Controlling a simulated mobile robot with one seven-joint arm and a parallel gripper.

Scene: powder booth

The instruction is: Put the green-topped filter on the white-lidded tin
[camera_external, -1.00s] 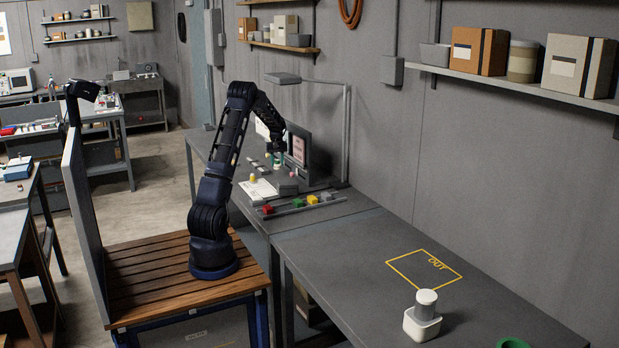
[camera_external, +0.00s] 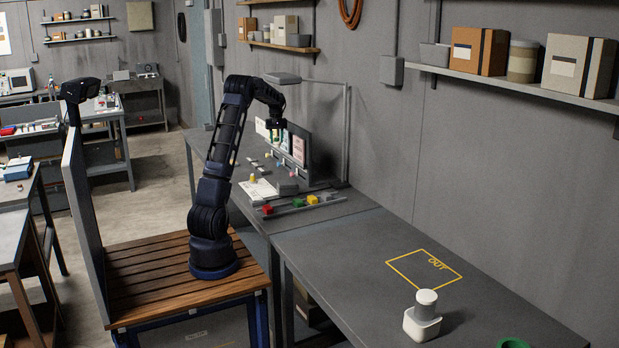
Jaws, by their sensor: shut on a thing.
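My gripper (camera_external: 277,138) is raised over the far part of the left grey bench, in front of upright panels. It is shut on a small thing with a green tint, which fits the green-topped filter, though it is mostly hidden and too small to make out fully. I cannot tell for sure which thing is the white-lidded tin. Small pieces with coloured tops stand on the bench below and behind my gripper, one of them yellow-topped (camera_external: 253,178) on a white sheet.
A rail with red (camera_external: 267,209), green and yellow blocks lies at the left bench's front. A lamp post (camera_external: 347,135) stands behind. The right bench holds a white container with a round top (camera_external: 423,318), a yellow OUT outline (camera_external: 424,268) and a green ring (camera_external: 512,342); its middle is clear.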

